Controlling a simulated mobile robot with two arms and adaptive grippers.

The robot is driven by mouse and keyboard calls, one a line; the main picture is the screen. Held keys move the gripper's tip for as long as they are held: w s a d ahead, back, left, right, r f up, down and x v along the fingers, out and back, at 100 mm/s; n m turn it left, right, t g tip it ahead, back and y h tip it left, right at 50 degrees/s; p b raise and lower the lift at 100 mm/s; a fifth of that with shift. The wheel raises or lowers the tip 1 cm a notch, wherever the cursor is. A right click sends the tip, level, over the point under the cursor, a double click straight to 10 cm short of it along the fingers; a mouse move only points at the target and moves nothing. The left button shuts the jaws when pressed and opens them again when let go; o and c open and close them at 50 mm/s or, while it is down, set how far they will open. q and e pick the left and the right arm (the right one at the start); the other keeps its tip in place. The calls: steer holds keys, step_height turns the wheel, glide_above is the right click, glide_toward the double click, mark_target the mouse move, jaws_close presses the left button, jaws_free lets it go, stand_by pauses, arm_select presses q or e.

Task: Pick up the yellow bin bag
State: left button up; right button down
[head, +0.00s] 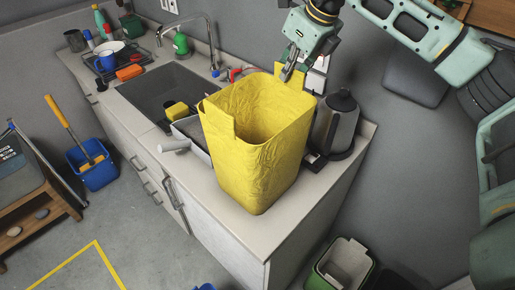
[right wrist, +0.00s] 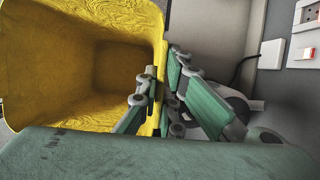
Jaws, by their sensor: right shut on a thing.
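The yellow bin bag (head: 252,140) is an open, upright, box-shaped bag with a wrinkled surface. In the head view it is over the right part of the counter; I cannot tell whether its bottom touches the counter. My right gripper (head: 288,72) reaches down from above and is shut on the bag's far rim. In the right wrist view the bag's open mouth (right wrist: 90,75) fills the left, and the fingers of the right gripper (right wrist: 158,95) sit on both sides of its rim. My left gripper is not in view.
A metal kettle (head: 337,125) stands close at the bag's right. A sink (head: 170,92) and a yellow sponge (head: 177,110) are to its left. A green bin (head: 342,266) stands on the floor below the counter. A blue bucket (head: 95,170) stands on the floor at left.

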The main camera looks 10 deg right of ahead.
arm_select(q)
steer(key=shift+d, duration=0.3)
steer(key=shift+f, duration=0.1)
arm_select(e)
steer(key=shift+r, duration=0.1)
